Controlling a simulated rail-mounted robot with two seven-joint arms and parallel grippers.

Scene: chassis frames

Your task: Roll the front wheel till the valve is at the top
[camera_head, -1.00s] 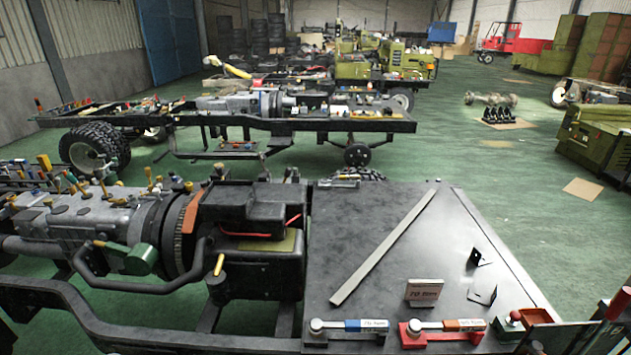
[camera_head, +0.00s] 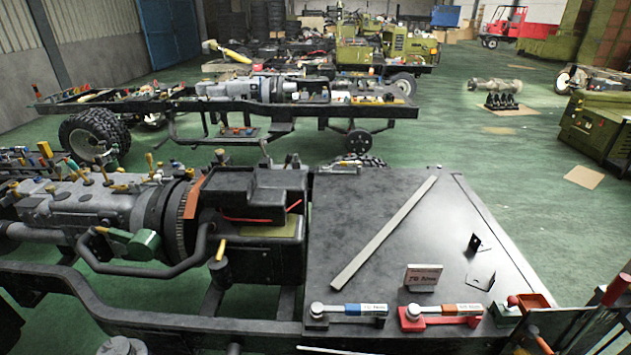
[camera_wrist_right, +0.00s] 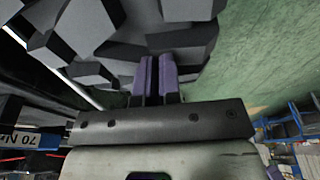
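A dark tyre with chunky tread blocks (camera_wrist_right: 95,30) fills the upper left of the right wrist view. I cannot tell for sure which wheel it is, and no valve shows. My right gripper (camera_wrist_right: 158,60) has its two purple-grey fingers side by side, nearly touching, with nothing visible between them. The fingertips are against or just in front of the tread; contact is not clear. Neither gripper shows in the head view.
The engine and frame (camera_head: 85,215) lie left. Another chassis (camera_head: 270,110) stands behind.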

